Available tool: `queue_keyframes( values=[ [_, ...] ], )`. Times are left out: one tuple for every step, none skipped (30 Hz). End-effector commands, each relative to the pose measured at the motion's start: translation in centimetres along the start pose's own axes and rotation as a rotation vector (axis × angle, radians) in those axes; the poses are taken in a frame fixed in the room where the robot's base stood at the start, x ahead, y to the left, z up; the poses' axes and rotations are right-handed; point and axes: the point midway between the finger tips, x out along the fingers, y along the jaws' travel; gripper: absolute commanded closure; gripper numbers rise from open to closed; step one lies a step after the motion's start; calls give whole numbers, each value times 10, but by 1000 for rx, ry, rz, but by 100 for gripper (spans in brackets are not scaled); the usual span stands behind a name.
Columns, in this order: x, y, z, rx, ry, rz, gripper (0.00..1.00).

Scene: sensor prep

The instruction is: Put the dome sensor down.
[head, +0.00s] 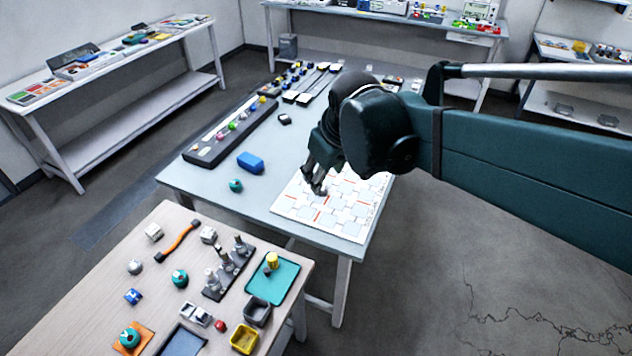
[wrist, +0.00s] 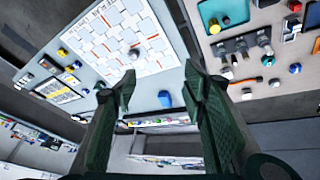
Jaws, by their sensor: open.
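A small grey rounded piece, which looks like the dome sensor (wrist: 134,54), rests on the white printed board (wrist: 112,30) in the wrist view. My gripper (wrist: 158,80) is open, its two fingers well apart with nothing between them. In the head view my gripper (head: 316,182) hangs over the left part of the white board (head: 350,230). A small grey shape shows at its fingertips there, too small and too covered to tell apart from the fingers.
A blue block (head: 250,162) and a teal round piece (head: 236,185) lie left of the board on the grey table (head: 215,180). A long dark rack (head: 232,130) stands behind them. The wooden table (head: 90,265) in front holds many small parts.

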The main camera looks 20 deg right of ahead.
Motion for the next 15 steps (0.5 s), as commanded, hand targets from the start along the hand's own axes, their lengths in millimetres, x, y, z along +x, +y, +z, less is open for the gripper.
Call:
queue_keyframes(
  values=[
    [-4, -4, 7, 14, 11, 2, 57],
    [-6, -6, 11, 26, 17, 3, 57],
    [-9, -9, 16, 39, 25, 5, 57],
    [-11, -11, 19, 51, 32, 6, 57],
    [-13, -13, 22, 61, 39, 7, 57],
    [-15, -16, 27, 75, 48, 9, 57],
    [-16, -18, 31, 86, 54, 9, 57],
    [-18, -20, 34, 96, 60, 10, 57],
    [-20, -22, 39, 111, 70, 11, 57],
    [-22, -24, 42, 121, 77, 11, 57],
    [-23, -26, 46, 132, 83, 12, 57],
    [-25, -29, 51, 145, 92, 12, 57],
    [-26, -31, 55, 156, 99, 12, 57],
    [-27, -33, 58, 167, 106, 13, 57],
    [-28, -35, 63, 181, 114, 13, 57]
  ],
)
